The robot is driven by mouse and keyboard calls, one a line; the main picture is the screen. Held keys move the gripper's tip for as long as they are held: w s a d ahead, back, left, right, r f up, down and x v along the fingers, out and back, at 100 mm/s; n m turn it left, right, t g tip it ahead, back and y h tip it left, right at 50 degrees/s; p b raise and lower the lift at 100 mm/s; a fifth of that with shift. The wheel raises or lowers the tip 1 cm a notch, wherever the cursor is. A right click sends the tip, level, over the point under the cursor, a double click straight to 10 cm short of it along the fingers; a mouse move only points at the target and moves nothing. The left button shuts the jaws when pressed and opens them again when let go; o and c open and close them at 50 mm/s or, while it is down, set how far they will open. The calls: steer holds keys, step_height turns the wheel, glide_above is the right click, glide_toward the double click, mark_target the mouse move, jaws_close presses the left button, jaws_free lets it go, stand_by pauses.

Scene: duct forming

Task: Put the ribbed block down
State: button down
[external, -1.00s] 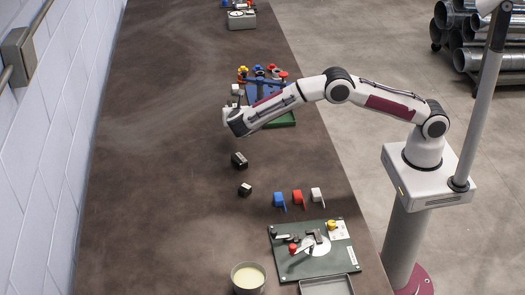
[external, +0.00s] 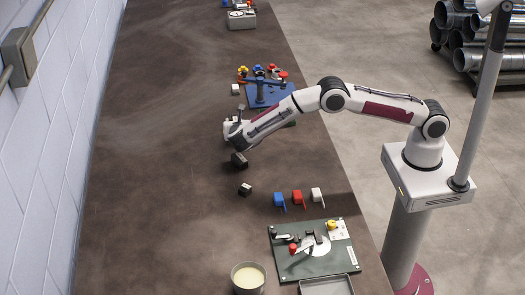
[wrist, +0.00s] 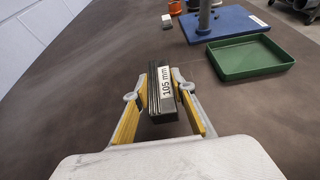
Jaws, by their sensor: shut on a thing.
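The ribbed block (wrist: 160,92) is dark, with a white "105 mm" label on its upper face. In the wrist view it lies between the yellow finger pads of my gripper (wrist: 161,95), which is shut on it. In the external view my gripper (external: 238,120) reaches along the table away from the camera, with a small dark shape, likely the block (external: 241,109), at its tip. I cannot tell whether the block touches the dark table top (wrist: 75,85).
A green tray (wrist: 248,58) and a blue base (wrist: 227,22) lie ahead right. A small white block (wrist: 167,20) is beyond. The table's left side is clear.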

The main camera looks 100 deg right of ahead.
steer(key=shift+f, duration=1.7)
steer(key=shift+f, duration=0.2)
steer(key=c, duration=1.7)
jaws_free()
steer(key=shift+r, duration=0.15)
steer(key=v, duration=1.2)
